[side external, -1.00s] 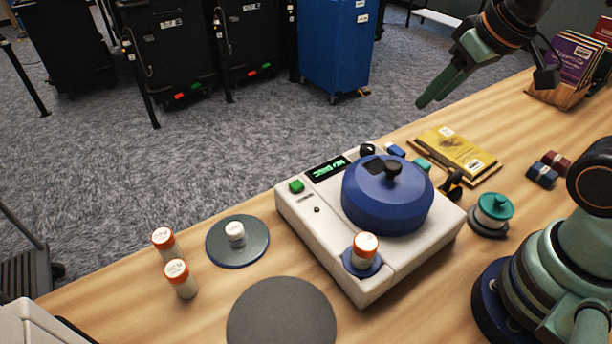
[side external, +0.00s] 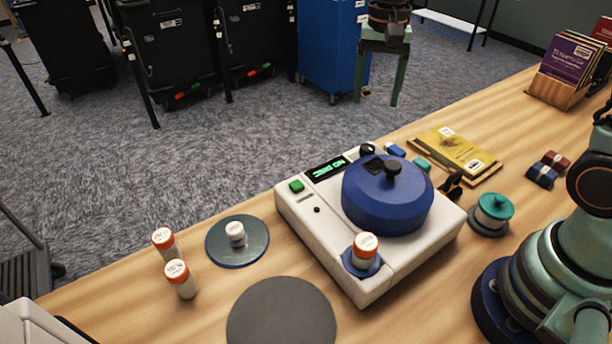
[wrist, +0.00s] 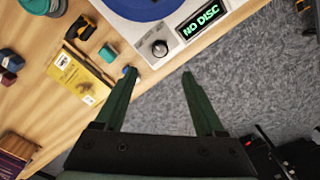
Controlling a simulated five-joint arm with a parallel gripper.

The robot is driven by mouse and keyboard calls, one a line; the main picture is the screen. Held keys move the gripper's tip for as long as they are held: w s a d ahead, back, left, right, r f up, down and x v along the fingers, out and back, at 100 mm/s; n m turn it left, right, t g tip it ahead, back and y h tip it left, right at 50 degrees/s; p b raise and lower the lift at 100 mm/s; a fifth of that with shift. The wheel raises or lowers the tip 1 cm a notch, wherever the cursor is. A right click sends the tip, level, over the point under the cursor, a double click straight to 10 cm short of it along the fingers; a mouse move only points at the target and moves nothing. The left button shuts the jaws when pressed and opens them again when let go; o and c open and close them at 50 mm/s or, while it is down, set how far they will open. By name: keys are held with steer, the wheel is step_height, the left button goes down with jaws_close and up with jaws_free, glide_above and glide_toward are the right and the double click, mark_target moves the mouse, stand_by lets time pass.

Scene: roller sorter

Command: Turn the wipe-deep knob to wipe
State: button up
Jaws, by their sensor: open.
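The wipe-deep knob (side external: 367,149) is a small black dial at the back edge of the white machine (side external: 285,208). My gripper (side external: 379,102) is open and empty, fingers pointing down, apart from the knob. In the wrist view my gripper (wrist: 158,74) has its fingertips spread to either side below the knob in the picture. A blue round lid (side external: 385,205) with a black handle covers part of the machine's top.
A blue block (side external: 396,150), a teal block (side external: 423,164) and a yellow booklet (side external: 455,150) lie near the knob. A white bottle with an orange cap (side external: 364,251) stands on the machine's front corner. Two similar bottles and a grey disc (side external: 282,315) are at left.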

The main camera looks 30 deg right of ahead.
mark_target(368, 147)
step_height(368, 147, down, 12)
steer(key=shift+f, duration=0.1)
stand_by(0.5)
jaws_close()
